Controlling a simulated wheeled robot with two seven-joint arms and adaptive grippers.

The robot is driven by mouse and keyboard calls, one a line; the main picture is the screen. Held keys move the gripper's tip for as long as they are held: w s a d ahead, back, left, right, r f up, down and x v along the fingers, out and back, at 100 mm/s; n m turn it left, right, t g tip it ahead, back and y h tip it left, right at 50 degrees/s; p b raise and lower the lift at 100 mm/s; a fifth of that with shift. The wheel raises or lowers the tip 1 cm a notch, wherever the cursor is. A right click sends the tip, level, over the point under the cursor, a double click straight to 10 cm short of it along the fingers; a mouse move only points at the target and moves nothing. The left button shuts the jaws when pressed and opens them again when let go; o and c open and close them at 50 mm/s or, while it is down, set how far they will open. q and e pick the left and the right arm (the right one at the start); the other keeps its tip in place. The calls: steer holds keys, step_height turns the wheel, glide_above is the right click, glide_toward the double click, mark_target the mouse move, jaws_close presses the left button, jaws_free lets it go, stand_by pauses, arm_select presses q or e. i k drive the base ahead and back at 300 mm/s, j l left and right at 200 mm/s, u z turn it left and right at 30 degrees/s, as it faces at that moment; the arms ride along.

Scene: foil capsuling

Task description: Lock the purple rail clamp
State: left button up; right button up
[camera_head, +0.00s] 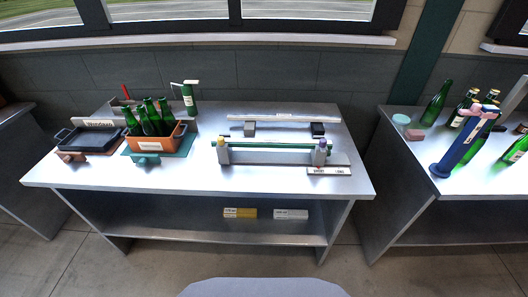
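A green rail (270,145) lies across two grey end posts on the middle table. The right post (320,157) has a small purple part at its top, which looks like the purple rail clamp (323,142). Whether it is open or locked is too small to tell. The left post (223,154) has a yellow part (221,140) on top. A label plate (329,171) with dark lettering lies at the foot of the right post. Neither of my grippers shows in this view.
An orange crate (165,146) of green bottles and a dark tray (88,140) stand left on the table. A long pale bar (283,118) lies behind the rail. Yellow (240,213) and white (291,214) boxes sit on the lower shelf. A right table holds bottles and a blue tilted cylinder (462,147).

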mark_target(322, 143)
steer(key=l+u, duration=0.45)
steer(key=l, duration=1.5)
